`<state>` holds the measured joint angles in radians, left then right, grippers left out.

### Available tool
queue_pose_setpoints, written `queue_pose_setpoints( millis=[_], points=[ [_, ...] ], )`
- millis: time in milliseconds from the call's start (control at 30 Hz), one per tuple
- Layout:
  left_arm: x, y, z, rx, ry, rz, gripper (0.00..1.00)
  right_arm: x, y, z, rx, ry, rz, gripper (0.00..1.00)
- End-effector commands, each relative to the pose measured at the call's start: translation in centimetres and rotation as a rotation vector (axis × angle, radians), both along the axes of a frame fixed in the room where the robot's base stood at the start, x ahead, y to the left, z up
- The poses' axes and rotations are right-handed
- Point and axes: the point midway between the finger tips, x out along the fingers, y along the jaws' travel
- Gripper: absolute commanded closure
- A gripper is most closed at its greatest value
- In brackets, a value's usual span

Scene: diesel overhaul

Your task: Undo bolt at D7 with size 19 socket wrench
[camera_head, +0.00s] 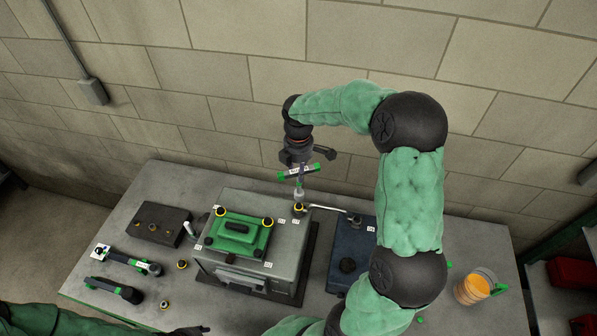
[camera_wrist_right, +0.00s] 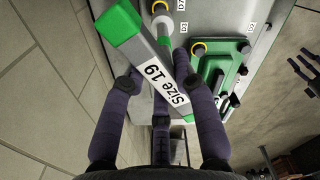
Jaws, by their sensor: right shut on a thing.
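The size 19 socket wrench (camera_head: 298,172) has a grey bar handle with green ends and a shaft pointing down. My right gripper (camera_head: 297,155) is shut on its handle; the "Size 19" label (camera_wrist_right: 166,86) shows between the fingers in the right wrist view. Below the shaft, a yellow-ringed bolt (camera_head: 298,207) sits at the back right corner of the grey engine block (camera_head: 290,240). The socket end is at or just above this bolt; I cannot tell if it is seated. My left gripper (camera_head: 190,330) shows partly at the bottom edge.
A green cover (camera_head: 236,236) with yellow-ringed bolts tops the block. A silver spanner-like tool (camera_head: 328,208) reaches right towards a blue box (camera_head: 345,268). Two other green-ended tools (camera_head: 130,262) (camera_head: 112,290), a dark bolt box (camera_head: 158,222) and loose bolts lie left.

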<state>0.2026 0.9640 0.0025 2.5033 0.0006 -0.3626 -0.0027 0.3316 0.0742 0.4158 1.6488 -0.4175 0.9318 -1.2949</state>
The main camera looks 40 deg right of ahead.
Motion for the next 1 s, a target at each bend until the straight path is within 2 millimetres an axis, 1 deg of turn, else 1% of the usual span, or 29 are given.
queue_pose_setpoints(
  millis=[33, 100, 200, 267, 533, 633, 1000],
  points=[
    [0.0, 0.0, 0.9, 0.0, 0.0, 0.0, 0.6, 0.1, 0.0, 1.2, -0.001, -0.003, 0.0, 1.0],
    [0.0, 0.0, 1.5, 0.0, 0.0, 0.0, 0.6, 0.1, 0.0, 2.1, -0.001, -0.003, 0.0, 1.0],
    [0.0, 0.0, 2.2, 0.0, 0.0, 0.0, 0.6, 0.0, 0.0, 3.2, 0.0, -0.001, 0.0, 1.0],
    [0.0, 0.0, 2.4, 0.0, 0.0, 0.0, 0.6, 0.0, 0.0, 3.4, 0.0, -0.001, 0.0, 1.0],
    [0.0, 0.0, 2.2, 0.0, 0.0, 0.0, 0.6, 0.0, 0.0, 3.3, 0.0, 0.0, 0.0, 1.0],
    [0.0, 0.0, 2.1, 0.0, 0.0, 0.0, 0.6, -0.3, 0.3, 3.3, 0.0, 0.0, 0.0, 1.0],
    [0.0, 0.0, 1.2, 0.0, 0.0, 0.0, 0.6, -3.9, 3.3, 3.3, 0.001, -0.001, 0.002, 1.0]
  ],
)
